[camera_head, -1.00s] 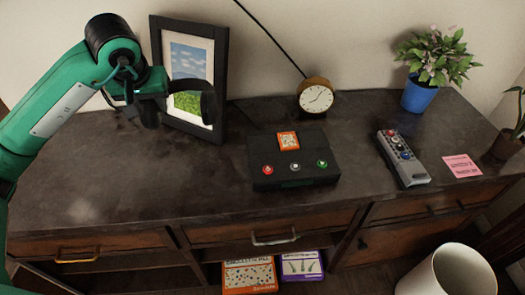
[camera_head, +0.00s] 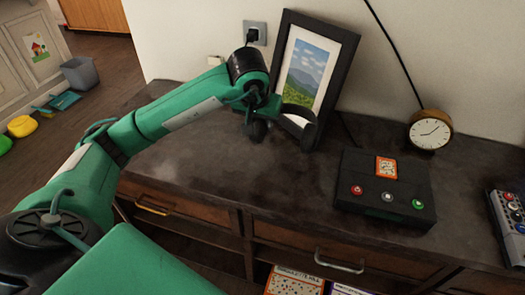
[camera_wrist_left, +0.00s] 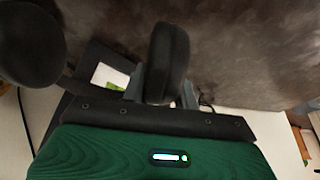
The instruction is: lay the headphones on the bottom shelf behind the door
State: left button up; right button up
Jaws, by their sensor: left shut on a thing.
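The black headphones (camera_head: 300,118) hang from my left gripper (camera_head: 262,108), above the dark top of the cabinet and in front of the picture frame. In the left wrist view, my left gripper (camera_wrist_left: 162,88) is shut on one ear cup of the headphones (camera_wrist_left: 169,58); the other ear cup shows at the upper left. The cabinet (camera_head: 190,205) has drawers with open shelf space below them. I cannot make out the door or the bottom shelf behind it in this view. My right gripper is not in view.
A black box with three buttons (camera_head: 385,188), a clock (camera_head: 430,131), a picture frame (camera_head: 340,58) and a remote (camera_head: 508,222) stand on the cabinet top. Boxed games (camera_head: 293,282) sit on a shelf below. The top's left part is clear; floor shows at upper left.

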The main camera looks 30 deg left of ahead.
pick_arm(q)
notch_tip(320, 180, down, 6)
jog(key=shift+f, duration=0.1)
notch_tip(320, 180, down, 4)
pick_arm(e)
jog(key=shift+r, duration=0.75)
pick_arm(q)
jog(key=shift+f+b, duration=0.15)
jog(key=shift+b, duration=0.25)
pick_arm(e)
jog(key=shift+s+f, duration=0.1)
pick_arm(q)
jog(key=o, duration=1.1)
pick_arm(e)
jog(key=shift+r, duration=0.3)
